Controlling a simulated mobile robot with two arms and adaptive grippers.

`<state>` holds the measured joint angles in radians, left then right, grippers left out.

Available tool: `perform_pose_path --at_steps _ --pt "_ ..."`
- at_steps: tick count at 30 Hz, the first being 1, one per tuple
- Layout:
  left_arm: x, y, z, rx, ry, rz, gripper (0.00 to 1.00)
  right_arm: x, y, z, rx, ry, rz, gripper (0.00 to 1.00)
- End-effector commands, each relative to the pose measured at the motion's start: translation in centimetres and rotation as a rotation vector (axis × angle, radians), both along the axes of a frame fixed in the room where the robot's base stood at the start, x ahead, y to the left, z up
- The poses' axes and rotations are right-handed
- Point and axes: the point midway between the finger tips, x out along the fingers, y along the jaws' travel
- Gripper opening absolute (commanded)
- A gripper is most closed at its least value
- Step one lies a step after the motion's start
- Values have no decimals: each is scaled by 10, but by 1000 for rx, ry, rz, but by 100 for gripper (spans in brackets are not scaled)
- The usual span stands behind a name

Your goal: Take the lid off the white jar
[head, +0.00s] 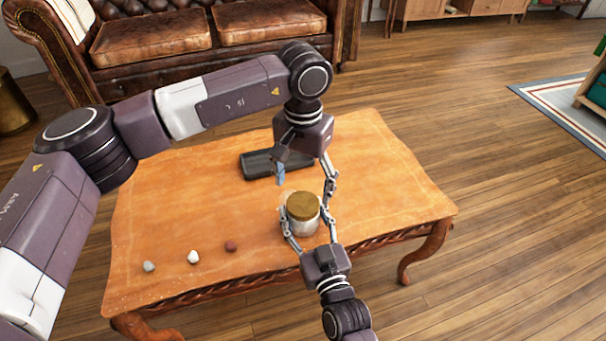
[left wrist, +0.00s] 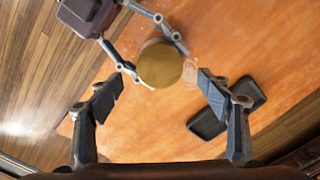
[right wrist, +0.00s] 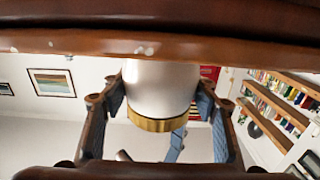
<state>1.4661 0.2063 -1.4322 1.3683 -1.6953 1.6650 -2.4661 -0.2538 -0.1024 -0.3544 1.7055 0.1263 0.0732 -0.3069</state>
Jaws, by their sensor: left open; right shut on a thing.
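The white jar (head: 303,228) stands on the orange-brown table, with its round gold-brown lid (head: 303,206) seated on top. My right gripper (head: 303,217) comes from the table's front edge and is shut on the jar body, a finger on each side. In the right wrist view the white jar (right wrist: 160,88) sits between the finger pads, with the gold lid (right wrist: 160,125) at its end. My left gripper (head: 304,190) is open and empty above the jar, pointing down. In the left wrist view the lid (left wrist: 160,66) lies between and beyond the spread fingers, apart from them.
A black case (head: 258,163) lies on the table (head: 180,205) behind the jar. A grey stone (head: 149,266), a white stone (head: 193,257) and a dark red stone (head: 231,246) lie along the front left. A brown leather sofa (head: 150,40) stands behind. The table's right side is clear.

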Motion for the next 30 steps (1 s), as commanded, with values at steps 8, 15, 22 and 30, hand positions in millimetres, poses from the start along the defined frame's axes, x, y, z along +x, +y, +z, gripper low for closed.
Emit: perform_pose_path --at_steps 8,15,22,30 --pt "0 0 -41 0 3 2 71 0 0 0 -1 1 0 0" --pt "0 0 -52 -1 0 2 71 0 0 0 -1 1 0 0" --pt "0 0 -52 -1 0 2 68 0 0 0 -1 1 0 0" --pt "0 0 -52 0 0 2 38 0 0 0 -1 1 0 0"
